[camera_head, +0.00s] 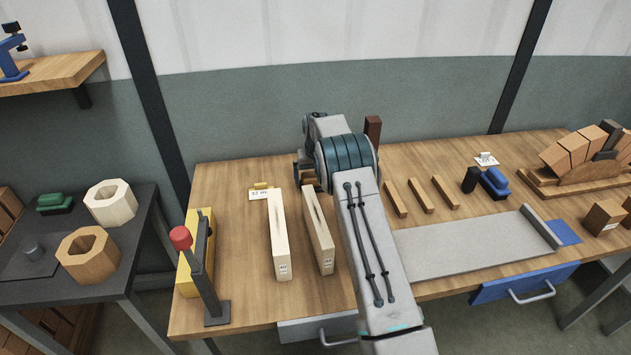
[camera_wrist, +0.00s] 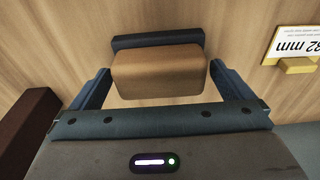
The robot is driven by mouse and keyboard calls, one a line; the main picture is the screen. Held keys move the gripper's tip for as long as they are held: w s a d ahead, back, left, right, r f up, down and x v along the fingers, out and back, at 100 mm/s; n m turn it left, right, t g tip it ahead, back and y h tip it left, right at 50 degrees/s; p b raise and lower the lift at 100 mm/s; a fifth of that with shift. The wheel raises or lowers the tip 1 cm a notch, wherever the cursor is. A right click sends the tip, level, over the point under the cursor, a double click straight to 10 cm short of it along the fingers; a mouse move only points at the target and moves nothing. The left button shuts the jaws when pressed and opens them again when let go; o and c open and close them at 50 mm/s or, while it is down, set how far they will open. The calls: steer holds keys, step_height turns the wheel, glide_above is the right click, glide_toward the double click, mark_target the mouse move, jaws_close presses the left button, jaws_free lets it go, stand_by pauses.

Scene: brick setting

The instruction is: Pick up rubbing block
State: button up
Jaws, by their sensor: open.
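A tan wooden block with a dark strip along its far side (camera_wrist: 158,75) lies on the wooden bench, in the wrist view; I take it for the rubbing block. My gripper (camera_wrist: 159,70) is open, with one blue-grey finger on each side of the block and a gap showing at both sides. The fingers do not visibly touch it. In the head view my gripper (camera_head: 307,172) is low over the back of the bench, and my arm and wrist largely hide the block there.
A yellow-held "32 mm" card (camera_wrist: 298,45) stands close to one finger. A dark brown upright block (camera_head: 373,128) is on the other side. Two pale boards (camera_head: 279,235) (camera_head: 318,232) lie in front. Wooden strips (camera_head: 420,196) and a blue-topped tool (camera_head: 494,181) are further right.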

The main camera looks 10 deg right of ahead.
mark_target(315, 174)
steer(key=c, duration=1.1)
steer(key=shift+r, duration=0.1)
step_height(315, 174, up, 10)
steer(key=shift+f+b, duration=0.1)
steer(key=shift+b, duration=0.65)
steer(key=o, duration=0.4)
steer(key=shift+c, duration=0.6)
